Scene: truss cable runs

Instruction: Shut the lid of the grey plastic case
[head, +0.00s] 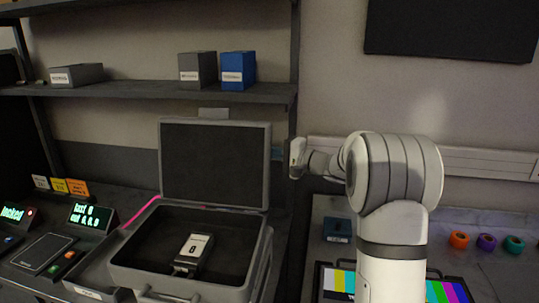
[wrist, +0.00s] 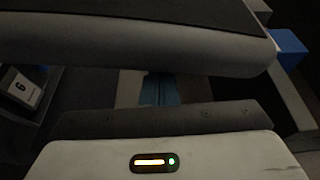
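The grey plastic case (head: 178,286) is open on the bench. Its lid (head: 265,170) stands upright at the back, with a dark foam lining. A small grey device with a white label (head: 196,248) lies inside the base. My gripper (head: 297,158) is beside the lid's right edge, at about the lid's mid-height; I cannot tell whether it touches. In the wrist view a grey rim with a dark lining, apparently the lid (wrist: 130,50), crosses close in front of my gripper's white body. My fingers are not clear there, so open or shut cannot be told.
A shelf (head: 140,94) above holds a grey box (head: 197,70) and a blue box (head: 238,71). Left of the case are lit displays (head: 92,217) and a flat dark pad (head: 43,254). A colour-bar screen (head: 338,281) and several coloured rings (head: 487,242) are at right.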

